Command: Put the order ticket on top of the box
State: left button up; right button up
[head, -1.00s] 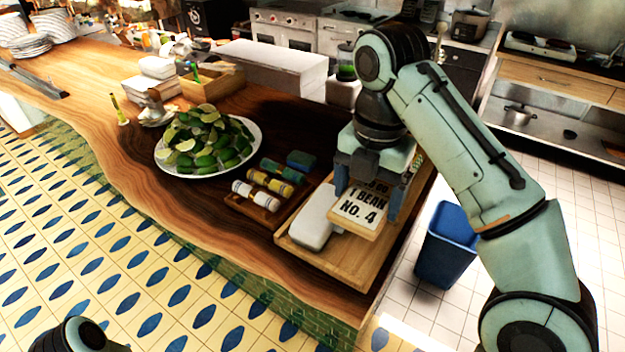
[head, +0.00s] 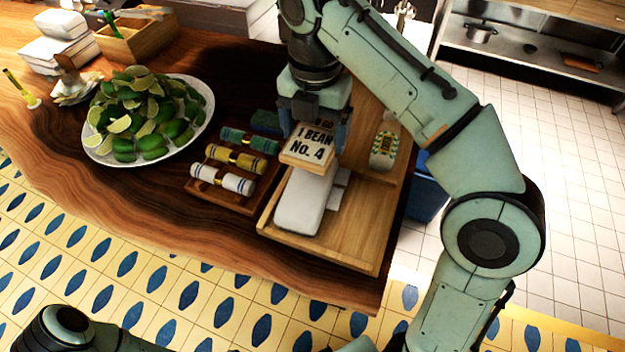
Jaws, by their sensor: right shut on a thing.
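The order ticket (head: 311,149) is a small light block with a tan edge, printed "1 BEAN No. 4". My right gripper (head: 314,124) is shut on it, with a finger at each side, and holds it over the wooden tray (head: 350,248). A white box (head: 299,212) with rounded edges lies in the tray. The ticket overlaps the box's far end in the picture; I cannot tell whether they touch. My left gripper is out of view; only part of that arm shows at the bottom left.
Rolled cloths (head: 235,158) in green, yellow and white lie on a small wooden rack left of the tray. A plate (head: 189,83) of limes stands further left. A patterned packet (head: 384,148) stands at the tray's right. Bare counter lies in front of the rack.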

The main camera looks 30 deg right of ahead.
jog(key=b, duration=0.2)
send_over(313, 184)
notch_tip(313, 184, down, 8)
jog(key=shift+r, duration=0.15)
notch_tip(313, 184, down, 4)
jog(key=shift+f+b, duration=0.2)
jog(key=shift+b, duration=0.6)
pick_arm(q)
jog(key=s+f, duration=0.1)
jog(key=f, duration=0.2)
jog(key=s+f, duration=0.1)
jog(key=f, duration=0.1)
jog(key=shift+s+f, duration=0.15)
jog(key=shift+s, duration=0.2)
pick_arm(e)
jog(key=shift+w+f, duration=0.1)
jog(key=shift+f, duration=0.15)
jog(key=o, duration=0.9)
notch_tip(313, 184, up, 12)
jog(key=p, duration=0.4)
jog(key=shift+r, duration=0.2)
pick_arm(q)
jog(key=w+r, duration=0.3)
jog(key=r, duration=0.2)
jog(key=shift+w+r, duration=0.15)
